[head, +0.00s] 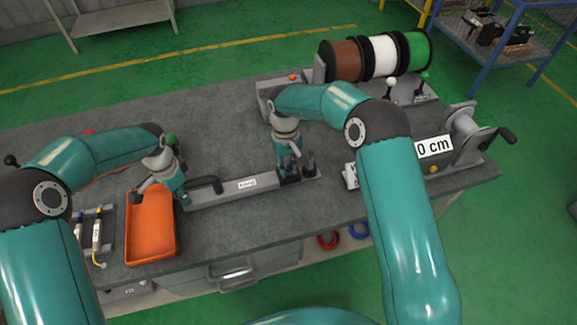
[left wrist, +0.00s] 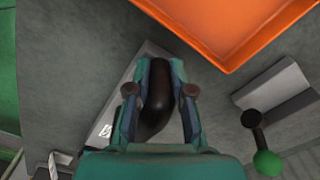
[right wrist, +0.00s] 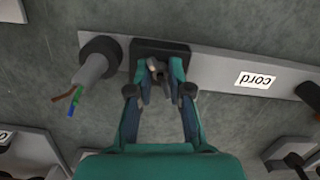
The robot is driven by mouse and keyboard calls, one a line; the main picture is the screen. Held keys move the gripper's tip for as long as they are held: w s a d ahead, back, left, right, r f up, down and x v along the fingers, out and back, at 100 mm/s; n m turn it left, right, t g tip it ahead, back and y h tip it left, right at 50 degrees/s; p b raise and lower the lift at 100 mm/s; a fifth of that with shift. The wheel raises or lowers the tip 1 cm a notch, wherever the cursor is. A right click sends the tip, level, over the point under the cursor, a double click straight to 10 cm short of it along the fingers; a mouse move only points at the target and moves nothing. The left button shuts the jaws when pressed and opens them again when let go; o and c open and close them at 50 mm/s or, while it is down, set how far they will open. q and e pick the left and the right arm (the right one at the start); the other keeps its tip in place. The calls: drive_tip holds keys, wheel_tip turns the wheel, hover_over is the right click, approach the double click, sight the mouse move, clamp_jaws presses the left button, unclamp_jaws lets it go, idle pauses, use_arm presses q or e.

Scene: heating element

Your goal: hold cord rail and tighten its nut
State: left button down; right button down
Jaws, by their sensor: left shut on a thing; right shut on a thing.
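The cord rail (head: 232,191) is a long grey bar with a "cord" label, lying on the grey workbench. My left gripper (left wrist: 160,75) is shut on the dark handle (left wrist: 156,108) at the rail's left end. My right gripper (right wrist: 160,70) points down at the dark block (right wrist: 172,46) at the rail's other end. It is shut on a small grey metal nut (right wrist: 154,66), partly hidden between the fingertips. Beside the block, a grey cord (right wrist: 90,70) with brown, green and blue wire ends sticks out of a dark collar.
An orange tray (head: 151,248) lies left of the rail, close to my left gripper. Brown, white and green spools (head: 378,56) stand at the back right. Bare bench lies behind the rail.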

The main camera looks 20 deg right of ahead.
drive_tip(key=m, duration=0.4)
drive_tip(key=shift+a+m, duration=0.1)
drive_tip(key=shift+m, duration=0.2)
idle(0.5)
drive_tip(key=c, duration=1.1)
unclamp_jaws()
drive_tip(key=shift+r, duration=0.1)
drive_tip(key=r, duration=0.4)
drive_tip(key=w+r, duration=0.1)
drive_tip(key=r, duration=0.6)
drive_tip(key=shift+w+r, duration=0.25)
drive_tip(key=shift+r, duration=0.05)
use_arm(q)
drive_tip(key=c, duration=1)
unclamp_jaws()
drive_tip(key=shift+o, duration=0.2)
